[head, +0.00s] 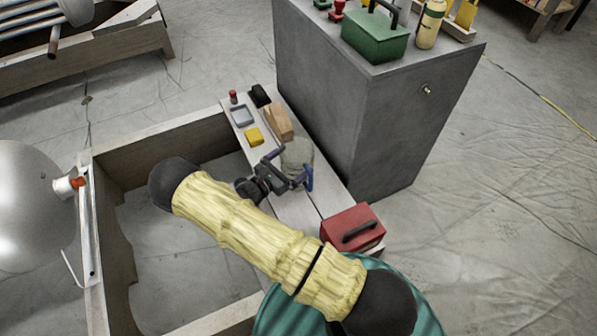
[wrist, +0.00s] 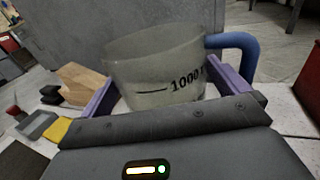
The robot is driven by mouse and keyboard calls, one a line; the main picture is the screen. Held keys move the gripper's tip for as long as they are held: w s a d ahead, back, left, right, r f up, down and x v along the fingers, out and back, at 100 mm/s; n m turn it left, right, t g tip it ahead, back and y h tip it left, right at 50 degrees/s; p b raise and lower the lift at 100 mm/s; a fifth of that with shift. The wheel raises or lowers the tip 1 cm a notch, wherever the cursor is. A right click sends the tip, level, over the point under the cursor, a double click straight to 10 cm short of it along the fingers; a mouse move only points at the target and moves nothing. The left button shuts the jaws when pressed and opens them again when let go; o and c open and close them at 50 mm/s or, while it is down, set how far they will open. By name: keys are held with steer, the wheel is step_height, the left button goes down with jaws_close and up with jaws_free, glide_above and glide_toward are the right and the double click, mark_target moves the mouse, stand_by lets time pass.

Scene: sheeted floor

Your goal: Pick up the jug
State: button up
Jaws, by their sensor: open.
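The jug (wrist: 150,70) is a translucent grey-white measuring jug with a "1000" mark and a blue handle (wrist: 245,50) on its right side in the wrist view. It stands upright on the wooden ledge and also shows in the head view (head: 298,152), partly hidden by my gripper. My gripper (head: 292,167) is open, its two purple fingers reaching along the left and right of the jug's body. The right finger lies below the handle in the wrist view. I cannot tell whether either finger touches the jug.
On the ledge beyond the jug are a wooden block (head: 278,122), a yellow piece (head: 254,136) and a grey tray (head: 242,115). A red box (head: 352,228) sits at the ledge's near end. A tall grey cabinet (head: 375,110) stands close behind the jug.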

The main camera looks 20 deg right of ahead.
steer(key=shift+d, duration=0.1)
stand_by(0.4)
steer(key=c, duration=0.7)
steer(key=shift+w, duration=0.1)
steer(key=shift+r, duration=0.15)
step_height(320, 180, up, 10)
steer(key=p, duration=0.5)
